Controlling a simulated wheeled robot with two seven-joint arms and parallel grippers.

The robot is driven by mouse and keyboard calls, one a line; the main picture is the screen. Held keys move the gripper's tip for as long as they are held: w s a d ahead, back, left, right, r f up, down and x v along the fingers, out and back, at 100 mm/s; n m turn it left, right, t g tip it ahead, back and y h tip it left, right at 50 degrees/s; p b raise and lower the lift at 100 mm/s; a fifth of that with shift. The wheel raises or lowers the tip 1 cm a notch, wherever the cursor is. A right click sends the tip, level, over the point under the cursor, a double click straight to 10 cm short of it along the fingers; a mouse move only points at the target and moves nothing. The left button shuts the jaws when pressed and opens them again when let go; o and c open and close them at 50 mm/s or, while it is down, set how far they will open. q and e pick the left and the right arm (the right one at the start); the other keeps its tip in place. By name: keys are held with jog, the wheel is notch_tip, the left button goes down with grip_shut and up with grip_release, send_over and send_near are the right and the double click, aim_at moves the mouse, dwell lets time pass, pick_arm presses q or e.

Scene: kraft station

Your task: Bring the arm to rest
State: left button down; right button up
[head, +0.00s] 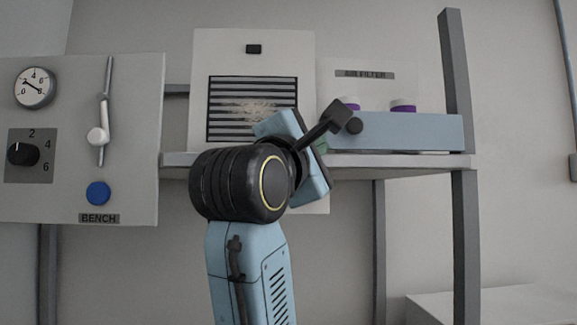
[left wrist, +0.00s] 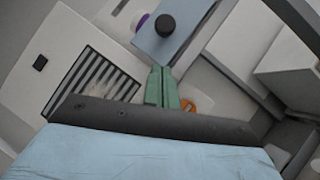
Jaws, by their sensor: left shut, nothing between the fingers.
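My left arm rises from the bottom of the head view, its wrist in front of the shelf. My left gripper (head: 321,146) is mostly hidden behind the wrist there; only a bit of green finger shows. In the left wrist view the green fingers of the left gripper (left wrist: 162,88) are together, with nothing seen between them. The gripper appears near the left end of a blue box with a black knob (head: 354,126); whether it touches anything I cannot tell. My right gripper is in neither view.
A slatted vent panel (head: 222,60) stands behind the wrist. The shelf (head: 400,161) carries the blue box (head: 430,131) and purple-banded white items (head: 403,106). A bench panel (head: 130,150) with gauge, dial, lever and blue button is left. An orange ring (left wrist: 188,105) shows beside the fingers.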

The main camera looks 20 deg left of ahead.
pick_arm(q)
jog(key=b+v, duration=0.2)
jog(key=v, duration=0.7)
jog(key=shift+d, duration=0.15)
